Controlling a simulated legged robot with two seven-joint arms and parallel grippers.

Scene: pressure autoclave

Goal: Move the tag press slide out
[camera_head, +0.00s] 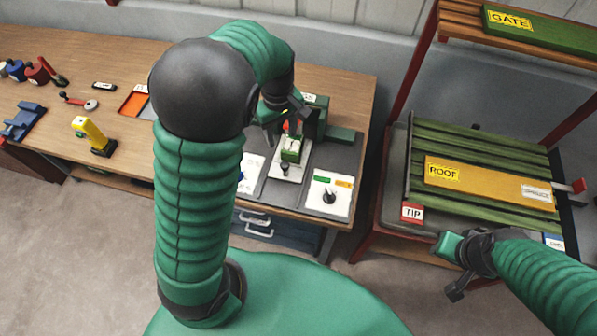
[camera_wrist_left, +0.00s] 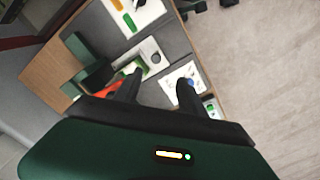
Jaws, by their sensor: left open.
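The tag press (camera_head: 313,118) is a green machine near the right end of the wooden bench, partly hidden by my left arm and gripper. Its slide (camera_head: 284,175) is a pale plate reaching out toward me, with a green block (camera_head: 291,149) and a small dark knob (camera_head: 284,166) on it. My left gripper (camera_head: 284,120) is open over the press, just behind the green block. In the left wrist view its fingers (camera_wrist_left: 158,92) stand apart, with the slide (camera_wrist_left: 150,50) beyond them. I see no contact with the slide. My right gripper (camera_head: 456,268) hangs by the rack; its finger gap is unclear.
A white card with a dark knob (camera_head: 329,196) lies right of the slide. A yellow tool (camera_head: 93,136), an orange tray (camera_head: 133,103) and several small items lie on the left bench. A red-framed rack with slatted boards and a ROOF sign (camera_head: 490,182) stands at right.

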